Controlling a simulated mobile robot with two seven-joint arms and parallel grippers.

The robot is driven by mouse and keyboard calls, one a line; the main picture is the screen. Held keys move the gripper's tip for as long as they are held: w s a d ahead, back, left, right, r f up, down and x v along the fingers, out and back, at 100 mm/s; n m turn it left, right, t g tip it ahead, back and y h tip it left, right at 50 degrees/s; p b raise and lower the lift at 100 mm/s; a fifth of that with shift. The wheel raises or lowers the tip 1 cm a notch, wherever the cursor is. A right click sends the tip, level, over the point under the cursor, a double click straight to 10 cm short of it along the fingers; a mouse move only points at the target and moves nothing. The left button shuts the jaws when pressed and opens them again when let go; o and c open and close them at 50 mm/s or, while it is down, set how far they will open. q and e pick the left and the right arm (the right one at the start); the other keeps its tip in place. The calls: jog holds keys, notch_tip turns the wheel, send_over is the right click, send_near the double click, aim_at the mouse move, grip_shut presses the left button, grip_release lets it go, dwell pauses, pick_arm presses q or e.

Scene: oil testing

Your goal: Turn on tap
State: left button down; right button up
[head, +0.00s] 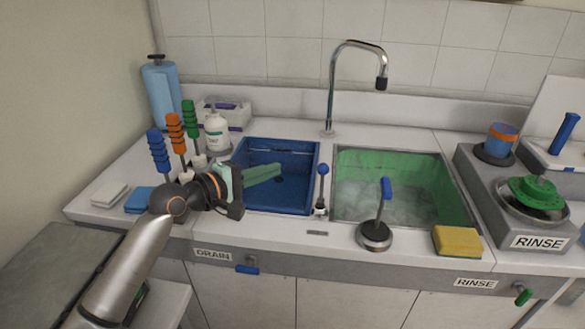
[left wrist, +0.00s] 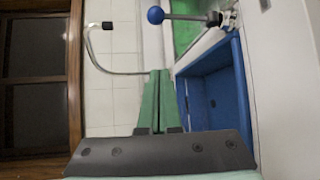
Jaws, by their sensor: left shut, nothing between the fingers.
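The chrome tap (head: 332,92) rises behind the two basins, its curved spout ending in a dark nozzle to the right; it also shows in the left wrist view (left wrist: 120,73). No stream shows under the nozzle. A short upright lever with a blue ball knob (head: 323,169) stands at the front between the basins. Its knob (left wrist: 155,15) shows at the top of the left wrist view. My left gripper (head: 281,168) reaches over the blue basin (head: 290,200), its green fingers shut and empty. The fingertips are apart from and left of the lever. My right gripper is not in view.
The green basin (head: 440,170) has a pale, cloudy bottom. A blue-handled plunger-like tool (head: 374,235) and a yellow sponge (head: 456,241) sit at its front edge. Upright coloured-handled brushes (head: 175,135) and a white bottle (head: 217,132) stand close to my left arm.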

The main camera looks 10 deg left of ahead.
aim_at(322, 185)
pick_arm(q)
jog(key=w+d+f+p, duration=0.1)
jog(key=w+d, duration=0.3)
jog(key=d, duration=0.4)
dwell(0.4)
jog(key=shift+s, duration=0.15)
jog(key=shift+s, duration=0.2)
